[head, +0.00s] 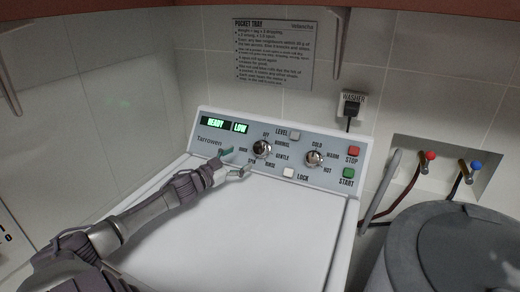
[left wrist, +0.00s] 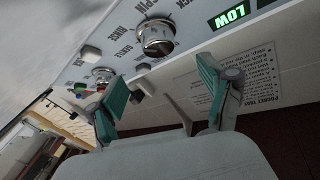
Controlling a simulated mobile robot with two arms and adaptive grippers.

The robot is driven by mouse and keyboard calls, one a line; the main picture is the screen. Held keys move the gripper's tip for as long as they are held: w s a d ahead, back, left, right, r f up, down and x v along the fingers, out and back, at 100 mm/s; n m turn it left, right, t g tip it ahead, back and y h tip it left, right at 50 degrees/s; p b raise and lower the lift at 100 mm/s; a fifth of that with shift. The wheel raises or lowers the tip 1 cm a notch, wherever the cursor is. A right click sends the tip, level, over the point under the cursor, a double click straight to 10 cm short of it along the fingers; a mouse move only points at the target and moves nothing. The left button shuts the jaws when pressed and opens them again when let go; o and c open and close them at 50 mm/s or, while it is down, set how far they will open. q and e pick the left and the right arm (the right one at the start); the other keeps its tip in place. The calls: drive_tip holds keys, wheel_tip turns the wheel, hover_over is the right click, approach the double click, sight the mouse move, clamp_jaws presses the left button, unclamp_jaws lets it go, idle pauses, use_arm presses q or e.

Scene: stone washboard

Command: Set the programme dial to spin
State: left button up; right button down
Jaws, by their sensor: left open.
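The programme dial (head: 262,149) is a round silver knob on the washer's sloping panel, with OFF, NORMAL, GENTLE, RINSE and SPIN printed around it. SPIN is at its lower left in the head view. The pointer's setting is too small to read. The dial also shows in the left wrist view (left wrist: 155,38). My left gripper (head: 237,160) is open and empty, just left of the dial and apart from it. Its two green-padded fingers also show in the left wrist view (left wrist: 161,71), spread below the dial. My right gripper is out of view.
A second dial (head: 314,159) for temperature sits to the right. Nearby are the LEVEL button (head: 295,134), LOCK button (head: 289,173), red STOP (head: 353,151) and green START (head: 348,173). Displays read READY (head: 215,123) and LOW (head: 240,128). A grey bin (head: 400,255) stands right.

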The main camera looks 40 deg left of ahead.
sight(259, 149)
use_arm(q)
drive_tip(key=w, duration=1)
drive_tip(key=shift+w+d+p, duration=0.1)
drive_tip(key=shift+w+p, duration=0.15)
drive_tip(key=shift+p, duration=0.05)
drive_tip(key=shift+c, duration=0.2)
drive_tip(key=c, duration=1.1)
drive_tip(key=shift+m+h, duration=0.3)
drive_tip(key=shift+m+g+h, duration=0.5)
drive_tip(key=shift+m+h, duration=0.2)
drive_tip(key=shift+m, duration=0.5)
drive_tip(key=m+g+h, duration=0.1)
drive_tip(key=m, duration=0.2)
drive_tip(key=shift+h, duration=0.3)
drive_tip(key=shift+d+f+m+g+h+b, duration=0.15)
drive_tip(key=shift+m+g+h+b, duration=0.4)
drive_tip(key=shift+m+g, duration=0.6)
drive_tip(key=shift+f+m+g+h+b, duration=0.1)
drive_tip(key=shift+m+g+h+b, duration=0.5)
drive_tip(key=shift+m, duration=1.05)
drive_tip(key=shift+s, duration=0.1)
